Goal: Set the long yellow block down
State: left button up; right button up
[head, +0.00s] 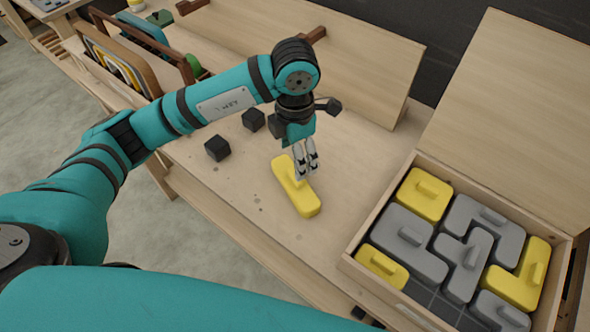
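The long yellow block (297,200) is a rounded bar at the middle of the wooden table (235,195), lying lengthwise from upper left to lower right. My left gripper (307,172) comes down over its middle from above. Its two fingers are close together at the block's raised grip and appear shut on it; the fingers partly hide the grip. The block is at or very near the table top; I cannot tell whether its underside touches. My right gripper is not in view.
A wooden tray (352,262) at the right holds several grey and yellow blocks, with an empty dark patch (432,297) at its near side. Two black cubes (217,148) (253,120) stand left of the long block. Boards in a rack (110,60) stand at upper left. The table right of the block is clear.

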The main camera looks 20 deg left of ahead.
pick_arm(q)
jog(key=shift+r+b, duration=0.4)
jog(key=shift+r, duration=2)
